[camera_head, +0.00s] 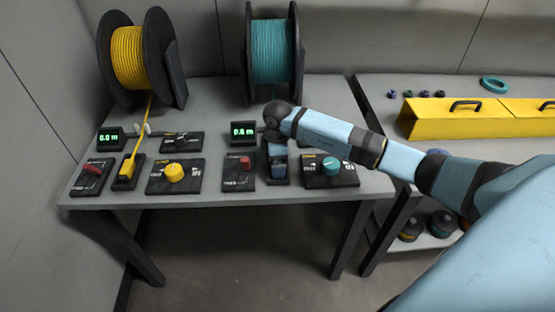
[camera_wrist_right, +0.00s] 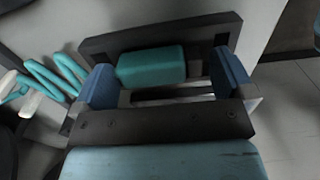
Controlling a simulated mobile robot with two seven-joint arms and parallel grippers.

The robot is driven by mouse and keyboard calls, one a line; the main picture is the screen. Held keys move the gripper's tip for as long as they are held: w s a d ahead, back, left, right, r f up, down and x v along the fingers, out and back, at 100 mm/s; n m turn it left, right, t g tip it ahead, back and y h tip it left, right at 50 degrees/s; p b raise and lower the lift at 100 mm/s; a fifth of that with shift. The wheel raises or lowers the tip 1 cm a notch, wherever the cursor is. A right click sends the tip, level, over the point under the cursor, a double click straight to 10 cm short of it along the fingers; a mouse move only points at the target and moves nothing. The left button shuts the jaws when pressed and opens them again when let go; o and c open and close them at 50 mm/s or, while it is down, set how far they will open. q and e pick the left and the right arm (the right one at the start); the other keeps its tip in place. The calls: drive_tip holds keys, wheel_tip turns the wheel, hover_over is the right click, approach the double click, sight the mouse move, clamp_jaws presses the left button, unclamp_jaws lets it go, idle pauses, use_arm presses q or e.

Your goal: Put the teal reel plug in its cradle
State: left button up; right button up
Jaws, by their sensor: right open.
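The teal reel plug (camera_wrist_right: 151,65) is a rounded teal block in the right wrist view. It lies between the blue fingers of my right gripper (camera_wrist_right: 165,84), close to the left finger, with a clear gap to the right finger. My right gripper is open. In the head view my right gripper (camera_head: 278,164) points down over the dark cradle (camera_head: 275,181) at the front of the table and hides the plug. The teal reel (camera_head: 270,52) stands behind. How fully the plug sits in the cradle cannot be told. My left gripper is not in view.
A yellow reel (camera_head: 130,57) has its yellow plug (camera_head: 126,168) in a cradle at the left. A lever box (camera_head: 239,172) and a teal knob box (camera_head: 331,170) flank the teal cradle closely. A lit meter (camera_head: 243,132) stands behind. A yellow case (camera_head: 470,116) is on the right table.

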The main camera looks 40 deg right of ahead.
wheel_tip(320, 180, up, 12)
drive_tip(key=shift+p, duration=0.3)
drive_tip(key=shift+f, duration=0.1)
idle(0.3)
